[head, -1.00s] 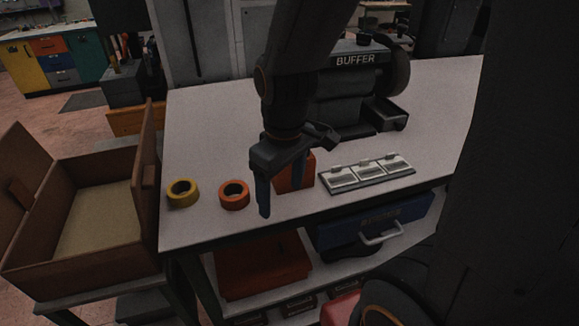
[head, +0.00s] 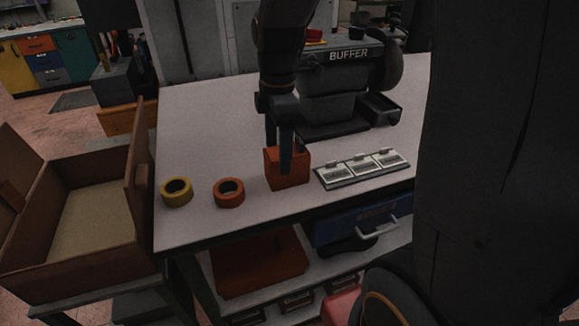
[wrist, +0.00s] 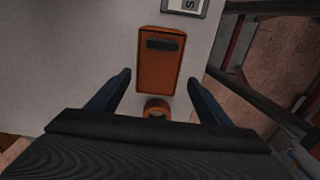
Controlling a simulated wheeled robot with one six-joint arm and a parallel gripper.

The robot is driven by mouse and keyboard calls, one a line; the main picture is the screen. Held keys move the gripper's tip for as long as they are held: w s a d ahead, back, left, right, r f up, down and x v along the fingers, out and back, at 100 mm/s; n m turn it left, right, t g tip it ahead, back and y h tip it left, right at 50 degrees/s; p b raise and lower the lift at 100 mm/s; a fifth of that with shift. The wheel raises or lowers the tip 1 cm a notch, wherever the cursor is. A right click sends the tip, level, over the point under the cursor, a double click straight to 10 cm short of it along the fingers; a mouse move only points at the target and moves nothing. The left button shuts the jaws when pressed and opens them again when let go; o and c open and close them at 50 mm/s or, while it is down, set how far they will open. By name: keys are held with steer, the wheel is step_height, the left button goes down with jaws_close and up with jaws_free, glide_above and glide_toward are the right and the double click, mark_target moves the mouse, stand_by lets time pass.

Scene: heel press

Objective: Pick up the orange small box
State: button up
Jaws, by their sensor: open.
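The orange small box (head: 288,172) stands on the white tabletop, between the orange tape roll and the white tray. In the wrist view it (wrist: 160,60) lies ahead of my gripper, with a dark slot on its top face. My gripper (head: 286,168) is open, and its fingers overlap the box in the head view. In the wrist view the two fingers of my gripper (wrist: 158,82) are spread wider than the box, with its near end close to the space between them. I cannot tell whether either finger touches the box.
An orange tape roll (head: 229,192) and a yellow one (head: 176,192) lie left of the box. A white three-part tray (head: 360,168) sits close on its right. The buffer machine (head: 335,90) stands behind. An open brown crate (head: 85,262) is beyond the table's left edge.

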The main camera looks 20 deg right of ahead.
mark_target(299, 174)
steer(key=d, duration=0.1)
steer(key=d+r, duration=0.1)
steer(key=d, duration=0.1)
steer(key=shift+r+p, duration=0.25)
steer(key=shift+p, duration=0.05)
steer(key=shift+f, duration=1.4)
steer(key=shift+w+a+f+p, duration=0.2)
steer(key=shift+f+p, duration=0.4)
steer(key=shift+f, duration=0.7)
steer(key=shift+w+a+f+p, duration=0.15)
steer(key=shift+f+p, duration=0.45)
steer(key=shift+f, duration=0.65)
steer(key=shift+s, duration=0.1)
steer(key=c, duration=1.1)
